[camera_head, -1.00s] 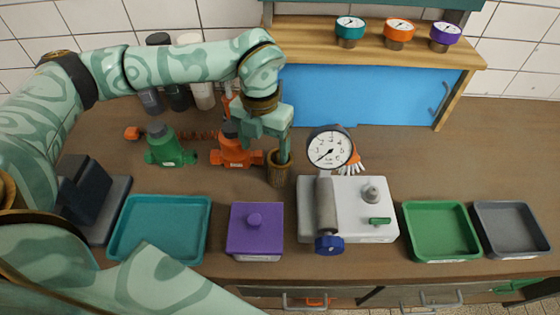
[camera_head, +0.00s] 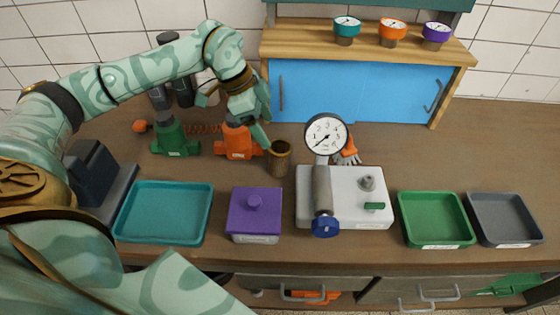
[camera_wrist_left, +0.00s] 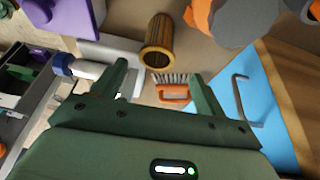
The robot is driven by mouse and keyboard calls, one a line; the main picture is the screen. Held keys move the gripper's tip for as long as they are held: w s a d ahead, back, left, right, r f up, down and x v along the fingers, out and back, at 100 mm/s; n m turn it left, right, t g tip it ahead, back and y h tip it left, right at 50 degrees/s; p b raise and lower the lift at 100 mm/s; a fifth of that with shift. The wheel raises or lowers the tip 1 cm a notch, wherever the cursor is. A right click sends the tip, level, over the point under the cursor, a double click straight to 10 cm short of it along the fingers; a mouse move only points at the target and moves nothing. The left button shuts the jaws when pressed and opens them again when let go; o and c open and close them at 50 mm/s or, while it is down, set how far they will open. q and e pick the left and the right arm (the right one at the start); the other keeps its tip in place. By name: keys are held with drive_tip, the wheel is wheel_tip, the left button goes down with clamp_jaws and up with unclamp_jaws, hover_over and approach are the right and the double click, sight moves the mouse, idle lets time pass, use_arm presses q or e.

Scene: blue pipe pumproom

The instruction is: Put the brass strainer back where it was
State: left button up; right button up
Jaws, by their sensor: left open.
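The brass strainer (camera_head: 279,160), a small brown-gold cup with an open top, stands upright on the brown counter, left of the white gauge block. In the left wrist view the strainer (camera_wrist_left: 160,42) shows beyond the fingertips, a little apart from them. My left gripper (camera_head: 266,130) is open and empty, just up and left of the strainer in the head view. Its two fingers also show in the left wrist view (camera_wrist_left: 162,80), with nothing between them. My right gripper is not in view.
A white block with a pressure gauge (camera_head: 326,134) stands right of the strainer. Orange (camera_head: 238,143) and green (camera_head: 174,139) valve bodies stand to its left. A purple box (camera_head: 254,214), a teal tray (camera_head: 163,213), a green tray (camera_head: 436,219) and a grey tray (camera_head: 504,220) line the front.

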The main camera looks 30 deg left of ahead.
sight(274, 142)
use_arm(q)
drive_tip(key=b+x, duration=0.1)
drive_tip(key=x, duration=0.7)
drive_tip(key=b+x, duration=0.1)
drive_tip(key=x, duration=0.2)
drive_tip(key=shift+s+d+f, duration=0.15)
drive_tip(key=shift+s+f, duration=0.05)
drive_tip(key=shift+f, duration=0.1)
drive_tip(key=shift+r, duration=0.1)
drive_tip(key=shift+c, duration=0.6)
drive_tip(key=c, duration=1.1)
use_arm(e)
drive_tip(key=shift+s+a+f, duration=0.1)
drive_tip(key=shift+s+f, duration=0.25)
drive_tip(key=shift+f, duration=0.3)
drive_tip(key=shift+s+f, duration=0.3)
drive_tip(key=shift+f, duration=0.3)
use_arm(q)
drive_tip(key=shift+r, duration=0.15)
